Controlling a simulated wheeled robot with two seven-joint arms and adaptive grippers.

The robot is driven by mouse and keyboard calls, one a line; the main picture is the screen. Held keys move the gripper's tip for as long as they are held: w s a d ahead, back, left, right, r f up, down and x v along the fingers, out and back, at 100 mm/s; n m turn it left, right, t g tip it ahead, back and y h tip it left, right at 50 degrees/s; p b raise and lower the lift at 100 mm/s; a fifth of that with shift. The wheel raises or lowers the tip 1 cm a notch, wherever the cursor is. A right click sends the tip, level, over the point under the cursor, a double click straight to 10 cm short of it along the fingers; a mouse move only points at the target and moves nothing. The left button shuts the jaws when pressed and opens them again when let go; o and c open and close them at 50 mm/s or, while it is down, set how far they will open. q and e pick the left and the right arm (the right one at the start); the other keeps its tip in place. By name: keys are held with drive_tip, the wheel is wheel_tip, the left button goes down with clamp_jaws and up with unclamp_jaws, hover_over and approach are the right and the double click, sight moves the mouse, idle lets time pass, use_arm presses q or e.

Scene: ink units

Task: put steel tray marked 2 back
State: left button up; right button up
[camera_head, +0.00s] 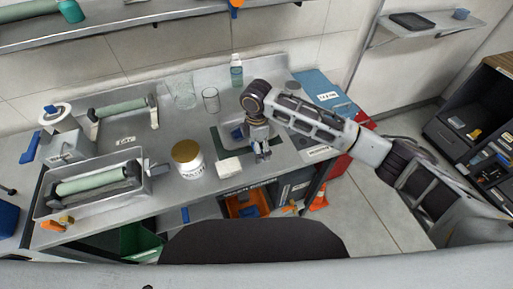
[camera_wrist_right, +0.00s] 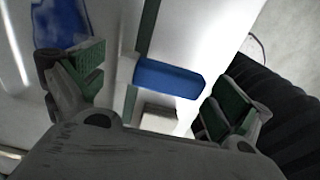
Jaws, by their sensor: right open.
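No mark "2" is readable, so I cannot tell which piece is the steel tray marked 2. A flat grey plate with dark green edging (camera_head: 222,143) lies on the steel bench, partly hidden by my right arm. A blue piece (camera_head: 237,132) is on it. My right gripper (camera_head: 263,156) points down over the plate's near right side. In the right wrist view the gripper (camera_wrist_right: 160,98) is open. A blue bar-shaped piece (camera_wrist_right: 168,78) shows between its fingers, with no visible contact. My left gripper is not in view.
A steel tray with a green roller (camera_head: 145,185) stands at the bench's left. A gold-lidded jar (camera_head: 188,160) and a white block (camera_head: 229,167) are left of my gripper. Glass beakers (camera_head: 211,100) and a green bottle (camera_head: 236,70) stand behind. A blue case (camera_head: 322,92) is right.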

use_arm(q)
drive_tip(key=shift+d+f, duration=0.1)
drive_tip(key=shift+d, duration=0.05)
use_arm(e)
wheel_tip(320, 180, up, 11)
drive_tip(key=shift+f, duration=0.15)
idle(0.6)
